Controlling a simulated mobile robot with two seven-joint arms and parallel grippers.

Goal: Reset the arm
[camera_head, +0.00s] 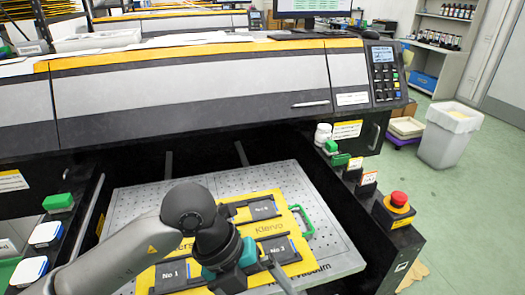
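My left arm comes in from the lower left and reaches over a yellow tray (240,210) on a perforated metal plate. My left gripper (268,276) is at the bottom of the view, above the tray's front part. Its fingers are partly cut off and hidden, so I cannot tell whether it is open or holds anything. My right gripper is not in view.
The tray has dark labelled blocks, No 1 (171,275) and No 3 (278,249) among them, and a green handle (303,221). A red emergency button (399,199) stands at the right. A large printer body (200,95) spans behind.

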